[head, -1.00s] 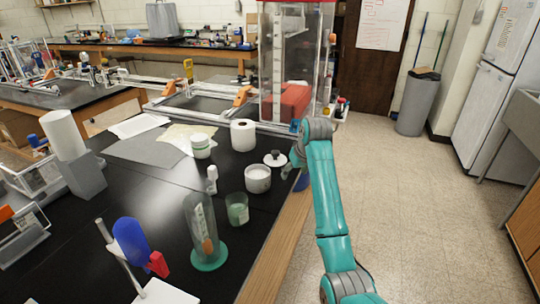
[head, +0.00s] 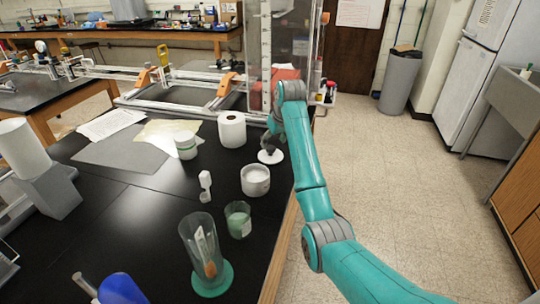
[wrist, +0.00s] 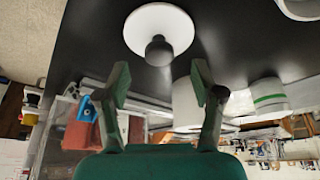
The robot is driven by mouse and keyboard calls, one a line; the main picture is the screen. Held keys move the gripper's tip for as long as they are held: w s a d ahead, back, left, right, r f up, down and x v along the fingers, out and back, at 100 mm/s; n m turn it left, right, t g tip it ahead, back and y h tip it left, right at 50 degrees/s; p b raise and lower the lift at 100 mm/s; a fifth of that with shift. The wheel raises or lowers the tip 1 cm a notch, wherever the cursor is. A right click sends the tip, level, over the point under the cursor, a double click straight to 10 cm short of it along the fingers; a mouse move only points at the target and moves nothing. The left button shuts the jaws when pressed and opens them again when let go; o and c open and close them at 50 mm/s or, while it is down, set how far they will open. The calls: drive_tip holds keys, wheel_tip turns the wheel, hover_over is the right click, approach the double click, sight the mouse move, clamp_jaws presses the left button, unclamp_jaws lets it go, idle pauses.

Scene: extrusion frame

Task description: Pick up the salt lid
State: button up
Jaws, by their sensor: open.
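The salt lid is a white disc (head: 270,157) with a dark round knob, lying flat on the black bench near its right edge. In the wrist view the lid (wrist: 140,31) is at the top centre, its knob just beyond my fingertips. My gripper (wrist: 160,78) is open and empty, with one finger on each side of the knob's line and apart from it. In the head view my gripper (head: 271,140) is close behind the lid, small and partly hidden by my arm. The white salt container (head: 255,182) stands open just in front of the lid.
A white paper roll (head: 232,130) stands behind and left of the lid. A white jar with a green band (head: 186,145), a small white hourglass-shaped item (head: 205,187) and a green beaker (head: 238,220) stand nearby. An extrusion frame (head: 190,92) is at the back.

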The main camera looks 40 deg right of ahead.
sight(271, 147)
drive_tip(key=shift+w+x, duration=0.2)
drive_tip(key=shift+x, duration=2.6)
drive_tip(key=shift+r, duration=0.1)
drive_tip(key=c, duration=1.1)
